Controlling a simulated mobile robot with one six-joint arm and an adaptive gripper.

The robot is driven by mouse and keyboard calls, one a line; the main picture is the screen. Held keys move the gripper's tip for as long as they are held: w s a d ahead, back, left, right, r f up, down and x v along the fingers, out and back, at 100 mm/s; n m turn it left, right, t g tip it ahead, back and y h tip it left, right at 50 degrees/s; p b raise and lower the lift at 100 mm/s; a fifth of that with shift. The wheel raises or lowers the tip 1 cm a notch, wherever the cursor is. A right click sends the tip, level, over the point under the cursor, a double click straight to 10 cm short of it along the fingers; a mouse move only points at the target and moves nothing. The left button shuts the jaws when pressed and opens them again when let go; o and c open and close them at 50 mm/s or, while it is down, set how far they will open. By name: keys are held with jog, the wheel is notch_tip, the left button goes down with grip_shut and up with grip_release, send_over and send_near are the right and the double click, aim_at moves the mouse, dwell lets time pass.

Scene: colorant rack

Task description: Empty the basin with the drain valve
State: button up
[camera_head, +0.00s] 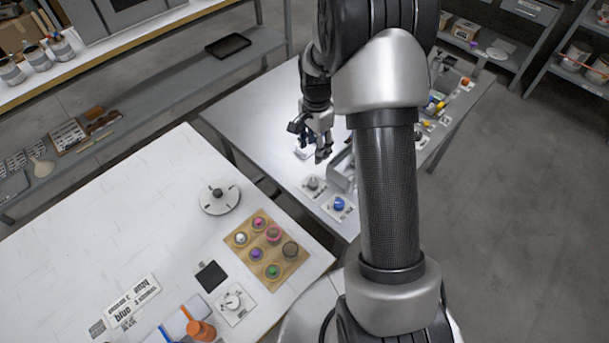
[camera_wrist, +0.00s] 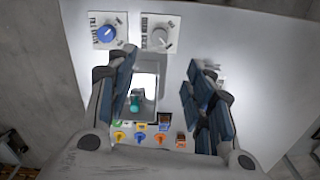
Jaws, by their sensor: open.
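The grey basin (camera_wrist: 151,112) stands on the far table, with a pale inside and a small teal thing (camera_wrist: 136,101) in it. In the head view my arm hides most of the basin (camera_head: 342,178). A grey knob (camera_wrist: 159,38) on a white labelled plate is beside the basin and also shows in the head view (camera_head: 313,183). A blue knob (camera_wrist: 107,34) on a similar plate is next to it, also in the head view (camera_head: 339,203). The label lettering is too small to read surely. My gripper (camera_wrist: 166,88) is open and empty above the basin area; it also shows in the head view (camera_head: 322,153).
Several coloured valves and small blocks (camera_wrist: 140,137) line the table's other side. The near table (camera_head: 120,210) holds a wooden tray of colour pots (camera_head: 240,263), a round dial (camera_head: 220,208) and a dark square pad (camera_head: 211,276).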

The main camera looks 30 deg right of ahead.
aim_at(313, 182)
notch_tip(313, 182, down, 17)
jog(key=b, duration=0.3)
jog(key=shift+r+b, duration=0.15)
jog(key=shift+b, duration=0.25)
jog(key=c, duration=1.1)
